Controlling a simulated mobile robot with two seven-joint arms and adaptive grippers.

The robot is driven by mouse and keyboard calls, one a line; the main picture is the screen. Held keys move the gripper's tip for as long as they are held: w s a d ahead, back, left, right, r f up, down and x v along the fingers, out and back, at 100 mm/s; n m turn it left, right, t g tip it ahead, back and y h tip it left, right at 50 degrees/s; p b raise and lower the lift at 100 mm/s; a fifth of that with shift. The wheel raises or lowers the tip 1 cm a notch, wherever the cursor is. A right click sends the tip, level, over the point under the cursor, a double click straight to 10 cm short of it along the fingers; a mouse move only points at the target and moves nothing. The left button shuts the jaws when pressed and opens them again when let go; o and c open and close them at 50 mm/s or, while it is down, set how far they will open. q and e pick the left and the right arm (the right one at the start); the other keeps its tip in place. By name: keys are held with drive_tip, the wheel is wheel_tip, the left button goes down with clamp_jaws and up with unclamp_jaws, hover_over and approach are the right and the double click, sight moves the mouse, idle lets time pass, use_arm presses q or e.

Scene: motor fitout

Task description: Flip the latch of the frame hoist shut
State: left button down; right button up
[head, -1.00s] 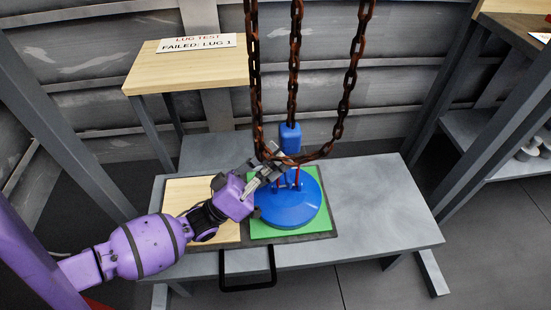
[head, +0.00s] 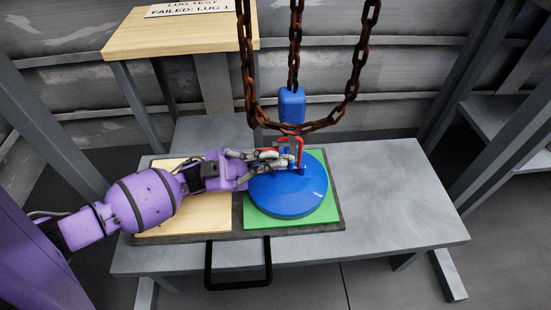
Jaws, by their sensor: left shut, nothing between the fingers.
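The frame hoist's blue block (head: 291,106) hangs on a rusty chain (head: 293,50) above a round blue lidded part (head: 290,192). A small red piece (head: 300,150), which looks like the latch, shows just under the block, above the blue part. My left gripper (head: 288,158) comes in from the left with its fingers shut and empty. Its fingertips are at the red piece, over the blue part's top; whether they touch it I cannot tell. The fingers hide part of the hook area. My right gripper does not show.
The blue part stands on a green pad (head: 322,212) beside a light wooden pad (head: 190,222) on a grey table (head: 400,210). Loose chain loops (head: 352,75) hang close above the gripper. A wooden stand (head: 130,40) with a sign is behind. The table's right side is clear.

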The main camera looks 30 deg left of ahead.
use_arm(q)
drive_tip(key=a+f+m+g+y+b, duration=0.1)
drive_tip(key=a+f+m+g, duration=0.2)
drive_tip(key=a, duration=0.3)
drive_tip(key=w+a+f+m+g+y+b, duration=0.1)
drive_tip(key=a+f+m+g, duration=0.2)
drive_tip(key=a+m, duration=0.2)
drive_tip(key=shift+a+f+m, duration=0.2)
drive_tip(key=shift+a+m, duration=0.2)
drive_tip(key=shift+a, duration=0.1)
idle(0.6)
